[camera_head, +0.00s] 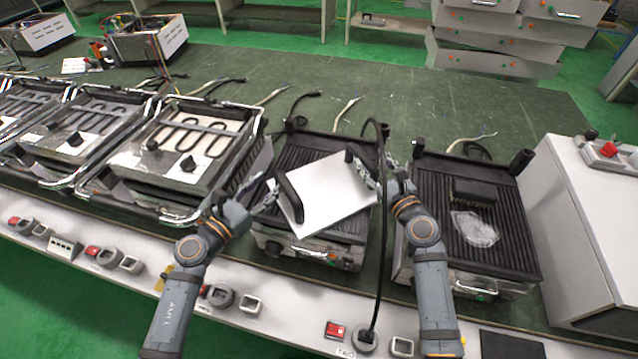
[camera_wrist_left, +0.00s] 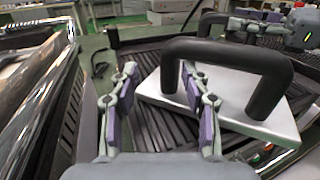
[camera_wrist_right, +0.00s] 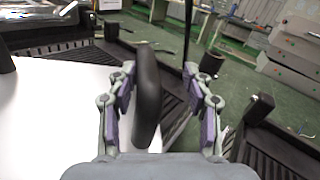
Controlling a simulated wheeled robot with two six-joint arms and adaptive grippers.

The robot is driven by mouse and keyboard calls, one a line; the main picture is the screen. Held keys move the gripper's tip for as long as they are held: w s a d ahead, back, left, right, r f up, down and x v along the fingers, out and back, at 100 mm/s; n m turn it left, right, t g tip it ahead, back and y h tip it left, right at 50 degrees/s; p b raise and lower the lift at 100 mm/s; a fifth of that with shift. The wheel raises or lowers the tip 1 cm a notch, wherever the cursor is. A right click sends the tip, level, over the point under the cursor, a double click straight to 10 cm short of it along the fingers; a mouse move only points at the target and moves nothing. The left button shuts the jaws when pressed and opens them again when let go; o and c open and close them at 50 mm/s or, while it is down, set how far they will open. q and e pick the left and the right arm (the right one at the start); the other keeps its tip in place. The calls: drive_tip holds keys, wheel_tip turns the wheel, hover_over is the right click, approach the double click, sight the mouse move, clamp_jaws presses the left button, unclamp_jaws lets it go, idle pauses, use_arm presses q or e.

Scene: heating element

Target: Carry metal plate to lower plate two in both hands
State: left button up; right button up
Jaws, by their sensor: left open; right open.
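The metal plate (camera_head: 328,192) is a flat pale sheet with a black handle at each end. It lies, turned askew, on a ribbed black lower grill plate (camera_head: 330,147) in the middle of the bench. My left gripper (camera_head: 262,201) is open beside the plate's left handle (camera_head: 289,195); in the left wrist view the handle (camera_wrist_left: 228,58) stands beyond the open fingers. My right gripper (camera_head: 374,176) is open at the plate's right end; in the right wrist view the right handle (camera_wrist_right: 147,98) is between its fingers. Another ribbed lower plate (camera_head: 510,235) is to the right.
The right-hand grill carries a dark block (camera_head: 474,192) and a clear plastic bag (camera_head: 474,229). A black cable (camera_head: 381,240) runs upright between the two grills, close to my right gripper. Grills with chrome frames (camera_head: 183,147) stand left; a white box (camera_head: 575,235) stands right.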

use_arm(q)
drive_tip(key=v, duration=0.4)
drive_tip(key=shift+s+a, duration=0.3)
use_arm(e)
drive_tip(key=shift+s+r, duration=0.1)
drive_tip(key=shift+r, duration=0.05)
drive_tip(key=shift+s+d, duration=0.2)
drive_tip(key=shift+s, duration=0.25)
use_arm(q)
drive_tip(key=shift+d, duration=0.1)
use_arm(e)
drive_tip(key=v, duration=1.1)
drive_tip(key=shift+a, duration=0.1)
